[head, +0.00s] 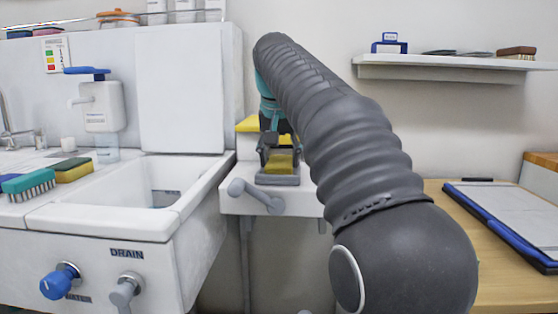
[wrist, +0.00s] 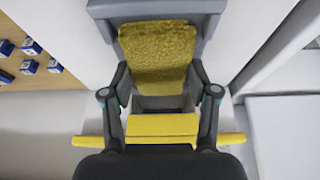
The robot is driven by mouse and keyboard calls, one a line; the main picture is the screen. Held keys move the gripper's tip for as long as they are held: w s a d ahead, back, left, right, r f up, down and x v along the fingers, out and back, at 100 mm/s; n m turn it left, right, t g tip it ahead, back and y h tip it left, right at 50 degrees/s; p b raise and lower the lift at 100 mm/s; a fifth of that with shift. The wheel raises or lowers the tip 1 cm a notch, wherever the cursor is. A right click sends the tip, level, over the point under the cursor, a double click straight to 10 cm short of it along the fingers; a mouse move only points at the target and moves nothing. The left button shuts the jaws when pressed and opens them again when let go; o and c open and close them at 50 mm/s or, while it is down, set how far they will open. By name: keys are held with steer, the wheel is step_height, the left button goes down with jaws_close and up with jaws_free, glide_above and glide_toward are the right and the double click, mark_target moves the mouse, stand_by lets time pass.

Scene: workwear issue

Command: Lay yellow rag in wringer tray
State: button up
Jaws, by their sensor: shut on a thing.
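The yellow rag (wrist: 158,52) is a small textured rectangle between my gripper's fingertips (wrist: 158,75). In the head view the rag (head: 282,163) shows low inside the outline of the grey wringer tray (head: 278,180). In the wrist view the tray (wrist: 155,10) shows its grey rim around the rag's upper end. My gripper (head: 278,145) is over the tray, shut on the rag, with fingers at both its sides. I cannot tell whether the rag touches the tray floor.
A yellow bar-like thing (wrist: 160,128) lies behind my gripper, on the wall side; it also shows in the head view (head: 247,124). A white sink (head: 120,215) with a brush (head: 28,185) is at left. A desk with a clipboard (head: 505,215) is at right.

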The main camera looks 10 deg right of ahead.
steer(key=shift+f, duration=0.1)
steer(key=o, duration=1.3)
steer(key=shift+p+v, duration=1.25)
steer(key=shift+v, duration=4.9)
